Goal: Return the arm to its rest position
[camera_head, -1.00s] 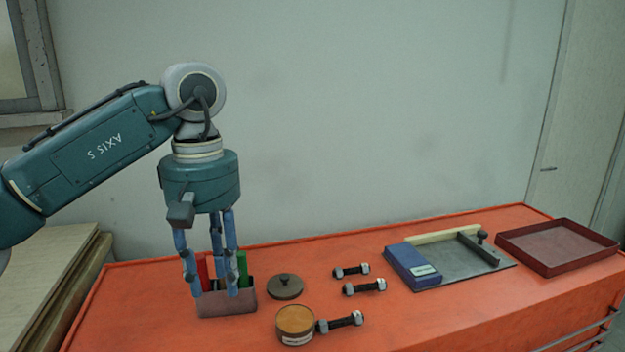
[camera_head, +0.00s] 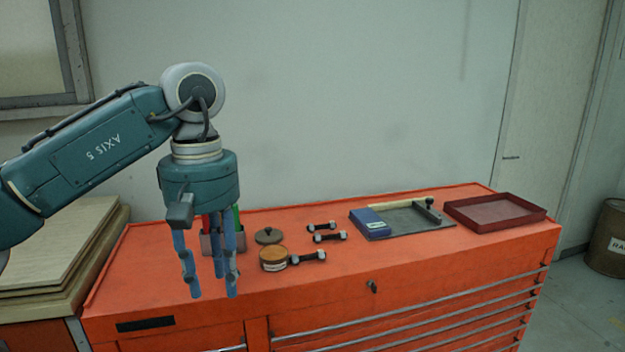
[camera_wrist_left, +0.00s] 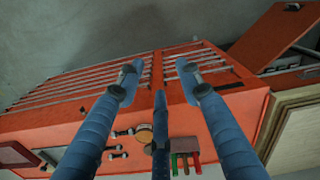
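My left gripper (camera_head: 213,290) hangs fingers-down from the teal arm, in front of the orange tool cabinet's (camera_head: 335,275) top in the head view. Its blue fingers are spread apart with nothing between them, as the left wrist view (camera_wrist_left: 158,80) also shows. The arm is bent, with its wrist pointing down. Behind the fingers, a holder (camera_head: 210,243) with red and green items stands on the cabinet, partly hidden. In the wrist view the red and green items (camera_wrist_left: 184,162) show beyond the fingers. My right gripper is in neither view.
On the cabinet are a dark round lid (camera_head: 268,236), an open-topped tin (camera_head: 273,259), several bolts (camera_head: 330,237), a blue box (camera_head: 368,222) on a grey plate (camera_head: 410,220) and a dark red tray (camera_head: 495,211). Stacked boards (camera_head: 60,250) stand left. A barrel (camera_head: 605,240) stands right.

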